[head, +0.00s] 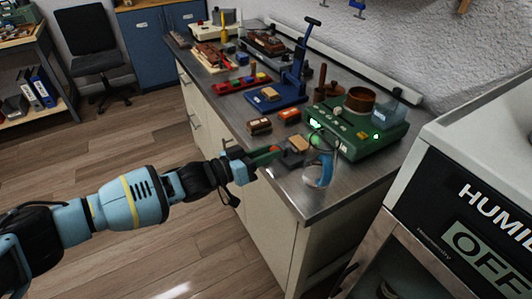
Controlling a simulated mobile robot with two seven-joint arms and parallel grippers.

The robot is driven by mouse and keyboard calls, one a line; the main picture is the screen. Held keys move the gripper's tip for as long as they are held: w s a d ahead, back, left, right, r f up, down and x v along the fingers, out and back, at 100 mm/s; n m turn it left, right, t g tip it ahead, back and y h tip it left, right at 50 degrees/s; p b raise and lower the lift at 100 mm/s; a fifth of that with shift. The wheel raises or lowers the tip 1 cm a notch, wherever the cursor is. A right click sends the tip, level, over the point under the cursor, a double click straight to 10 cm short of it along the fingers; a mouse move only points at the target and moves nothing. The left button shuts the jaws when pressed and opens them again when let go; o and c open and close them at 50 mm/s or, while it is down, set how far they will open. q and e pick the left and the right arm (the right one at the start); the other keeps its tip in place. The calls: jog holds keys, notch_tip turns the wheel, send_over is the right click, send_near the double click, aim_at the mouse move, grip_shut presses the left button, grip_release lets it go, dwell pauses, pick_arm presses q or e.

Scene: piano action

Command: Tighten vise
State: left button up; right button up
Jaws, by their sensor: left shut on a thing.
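My left arm reaches in from the left, and its gripper (268,156) is at the front edge of the metal bench. It is shut at the near side of a small dark grey vise (292,158). The part between the fingers is too small and too covered to make out; it looks like the vise's handle. A tan wooden block (298,143) sits at the top of the vise; whether the jaws touch it on both sides I cannot tell. My right gripper is not in view.
A clear jar (320,168) stands close right of the vise near the bench corner. A green machine (358,130) with a brown pot is behind. Small brown blocks (259,126) and a blue press (290,90) are farther left. A humidity cabinet (470,190) stands at the right.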

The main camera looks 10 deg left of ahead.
pick_arm(q)
jog(key=m, duration=0.4)
jog(key=shift+s+m+p, duration=0.1)
jog(key=shift+m+p, duration=0.2)
jog(key=shift+m, duration=0.1)
jog(key=m, duration=0.4)
jog(key=shift+d+m+p, duration=0.1)
jog(key=shift+m+p, duration=0.2)
jog(key=m, duration=0.5)
jog(key=shift+s+f, duration=0.15)
jog(key=m, duration=0.3)
jog(key=shift+d+f, duration=0.1)
jog(key=shift+m, duration=1)
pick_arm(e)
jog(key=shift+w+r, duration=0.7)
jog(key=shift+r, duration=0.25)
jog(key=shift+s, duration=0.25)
